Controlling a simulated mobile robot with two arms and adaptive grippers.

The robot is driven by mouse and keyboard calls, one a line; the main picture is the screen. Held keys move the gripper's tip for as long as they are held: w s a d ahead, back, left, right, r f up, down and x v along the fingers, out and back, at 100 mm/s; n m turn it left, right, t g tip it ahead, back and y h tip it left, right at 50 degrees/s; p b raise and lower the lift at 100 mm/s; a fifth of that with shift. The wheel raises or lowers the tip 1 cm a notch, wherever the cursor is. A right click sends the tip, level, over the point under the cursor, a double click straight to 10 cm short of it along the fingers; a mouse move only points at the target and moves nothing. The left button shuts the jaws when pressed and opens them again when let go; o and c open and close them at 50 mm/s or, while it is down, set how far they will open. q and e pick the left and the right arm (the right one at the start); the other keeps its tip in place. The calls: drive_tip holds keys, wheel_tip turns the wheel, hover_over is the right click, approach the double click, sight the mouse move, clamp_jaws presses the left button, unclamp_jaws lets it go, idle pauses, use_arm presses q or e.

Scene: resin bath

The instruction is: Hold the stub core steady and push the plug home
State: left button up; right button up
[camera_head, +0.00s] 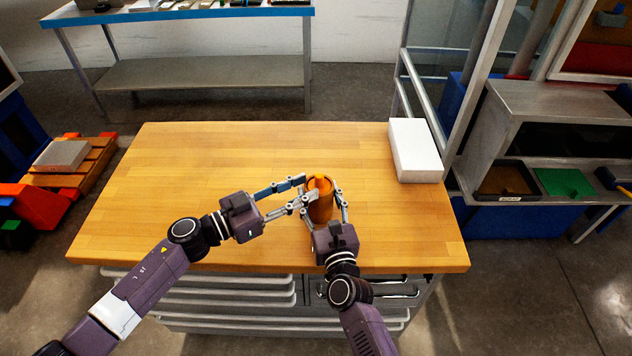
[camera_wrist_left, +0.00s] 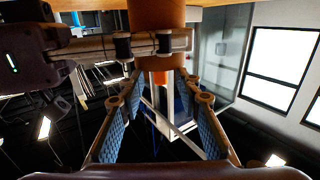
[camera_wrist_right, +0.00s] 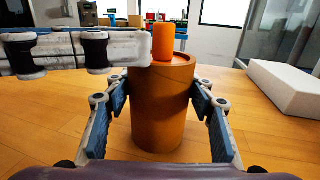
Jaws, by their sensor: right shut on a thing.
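The stub core (camera_head: 321,210) is an orange-brown cylinder standing upright on the wooden table (camera_head: 230,160). A smaller, brighter orange plug (camera_wrist_right: 163,42) stands upright from its top; how deep it sits is hidden. My right gripper (camera_head: 333,208) is shut on the core, with one finger on each side in the right wrist view (camera_wrist_right: 160,100). My left gripper (camera_head: 303,188) reaches in from the left at the core's top. In the left wrist view, which looks upside down, its fingers (camera_wrist_left: 160,85) are apart, with the plug (camera_wrist_left: 159,77) between and beyond them.
A white block (camera_head: 415,150) lies at the table's right edge. The back and left of the tabletop are clear. A metal shelf unit (camera_head: 550,110) stands to the right, and a blue-topped bench (camera_head: 180,14) stands behind.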

use_arm(q)
drive_tip(key=v, duration=0.7)
drive_tip(key=shift+a, duration=0.2)
drive_tip(key=shift+r, duration=0.15)
use_arm(e)
drive_tip(key=o, duration=1)
